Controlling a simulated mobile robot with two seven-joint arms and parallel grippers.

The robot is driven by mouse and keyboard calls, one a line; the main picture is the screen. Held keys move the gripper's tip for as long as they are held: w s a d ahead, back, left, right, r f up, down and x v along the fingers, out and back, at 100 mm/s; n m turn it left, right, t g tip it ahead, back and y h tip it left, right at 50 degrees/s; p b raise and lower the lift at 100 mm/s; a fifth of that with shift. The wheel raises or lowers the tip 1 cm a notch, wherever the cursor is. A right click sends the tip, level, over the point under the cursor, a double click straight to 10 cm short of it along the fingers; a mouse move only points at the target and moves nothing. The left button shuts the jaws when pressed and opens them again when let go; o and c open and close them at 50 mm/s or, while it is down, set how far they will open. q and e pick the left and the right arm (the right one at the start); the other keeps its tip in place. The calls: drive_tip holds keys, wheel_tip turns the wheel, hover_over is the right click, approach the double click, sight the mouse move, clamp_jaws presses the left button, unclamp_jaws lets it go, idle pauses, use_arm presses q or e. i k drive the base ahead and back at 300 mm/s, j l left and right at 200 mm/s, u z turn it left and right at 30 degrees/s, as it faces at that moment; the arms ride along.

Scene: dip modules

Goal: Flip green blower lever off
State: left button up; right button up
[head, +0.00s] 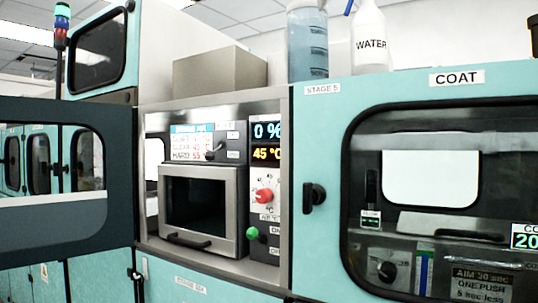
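The green blower lever (252,233) is a small round green knob low on the grey control panel (265,150), in the middle of the head view. It sits just right of the oven-like box with a dark window. Small labels stand to its right; the upper one seems to read ON and the lower one is too small to read surely. I cannot tell for sure which position the lever is in. Nothing visibly covers it. Neither of my grippers shows in the head view.
A red knob (264,196) is above the lever, under displays (267,142) showing 0 % and 45 °C. The box's black handle (188,241) juts out at left. An open dark door (62,235) stands at far left. The closed COAT cabinet (323,130) is at right.

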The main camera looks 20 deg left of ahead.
sight(252, 233)
drive_tip(key=u, duration=0.8)
